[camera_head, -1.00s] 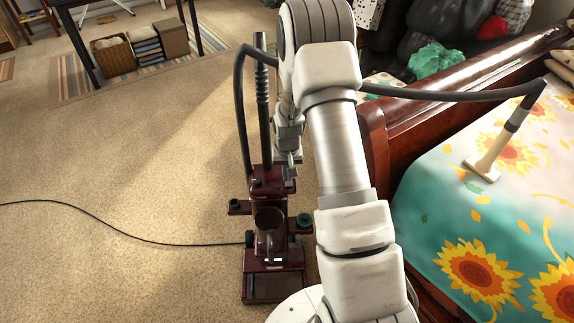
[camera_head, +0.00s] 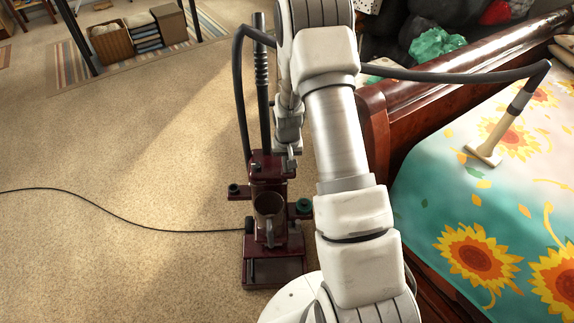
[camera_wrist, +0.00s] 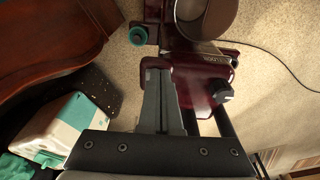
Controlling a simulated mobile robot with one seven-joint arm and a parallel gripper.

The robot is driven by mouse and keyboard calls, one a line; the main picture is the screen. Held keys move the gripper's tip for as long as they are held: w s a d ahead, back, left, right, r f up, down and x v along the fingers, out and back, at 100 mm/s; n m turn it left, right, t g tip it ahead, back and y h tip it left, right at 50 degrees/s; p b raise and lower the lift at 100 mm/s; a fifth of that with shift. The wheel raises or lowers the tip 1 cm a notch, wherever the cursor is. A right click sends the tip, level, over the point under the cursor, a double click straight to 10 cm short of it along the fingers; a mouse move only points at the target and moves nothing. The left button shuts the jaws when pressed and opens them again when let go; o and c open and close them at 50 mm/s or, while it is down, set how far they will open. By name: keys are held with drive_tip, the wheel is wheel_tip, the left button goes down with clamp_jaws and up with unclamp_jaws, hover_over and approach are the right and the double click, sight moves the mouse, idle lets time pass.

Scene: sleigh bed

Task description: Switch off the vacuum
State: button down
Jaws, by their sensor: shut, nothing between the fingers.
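The dark red upright vacuum (camera_head: 270,190) stands on the carpet left of my arm. Its grey hose runs from its top across to a cream nozzle (camera_head: 487,148) on the bed. A clear cup sits in its front. In the wrist view, the vacuum's red upper housing (camera_wrist: 200,80) is close, with a small black knob (camera_wrist: 221,91) on it. My gripper (camera_wrist: 157,64) is shut and empty, its tips beside or against the housing's edge, left of the knob; I cannot tell if they touch. In the head view, my gripper (camera_head: 291,168) is at the housing's right side.
The wooden sleigh bed (camera_head: 385,135) with a sunflower cover stands close on the right. A black cord (camera_head: 110,212) runs left over the carpet. Boxes (camera_head: 110,45) sit under a table at the upper left. The carpet to the left is mostly clear.

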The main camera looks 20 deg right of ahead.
drive_tip(key=shift+w+d+r, duration=0.25)
drive_tip(key=shift+w+r, duration=0.05)
drive_tip(key=shift+w, duration=0.4)
drive_tip(key=shift+r, duration=0.2)
wheel_tip(320, 180, up, 4)
drive_tip(key=p, duration=0.2)
drive_tip(key=shift+w+p, duration=0.1)
drive_tip(key=shift+p, duration=0.25)
drive_tip(key=s+a+r+p, duration=0.1)
drive_tip(key=s+r, duration=0.3)
drive_tip(key=r, duration=0.4)
drive_tip(key=shift+s+a+r, duration=0.2)
drive_tip(key=shift+s+a, duration=0.05)
drive_tip(key=shift+s, duration=0.05)
